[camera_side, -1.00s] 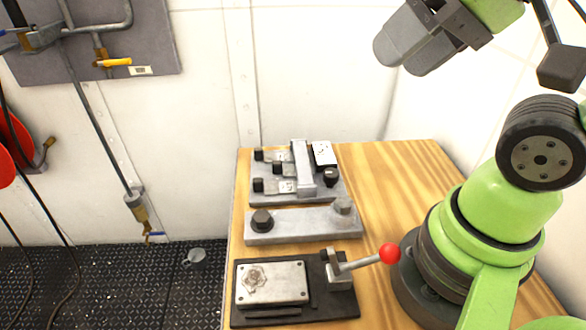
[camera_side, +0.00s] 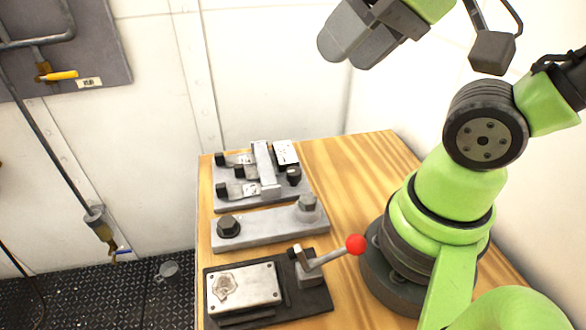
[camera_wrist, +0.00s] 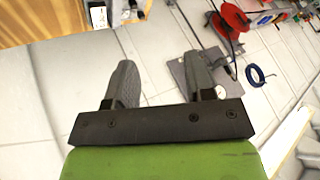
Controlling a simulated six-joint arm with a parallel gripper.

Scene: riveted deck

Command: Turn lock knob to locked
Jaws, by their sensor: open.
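A small black knob (camera_side: 293,176) sits at the right end of the grey back fixture (camera_side: 225,207), just below a white label plate (camera_side: 286,153). It looks like the lock knob; its label and pointer setting are too small to read. My gripper (camera_side: 340,47) is open and empty, high above and to the right of the fixture, its fingers angled down to the left. In the wrist view both fingers (camera_wrist: 160,78) are apart with only wall and floor between them. The wooden bench edge and part of a dark-and-white fixture show at the top left there.
The back fixture also carries sliding bolts with black knobs (camera_side: 222,190) and an upright grey bar (camera_side: 265,168). In front lie a grey bar with two bolts (camera_side: 265,228) and a dark plate with a red-balled lever (camera_side: 355,244). Bare wood (camera_side: 350,170) lies right of the fixture.

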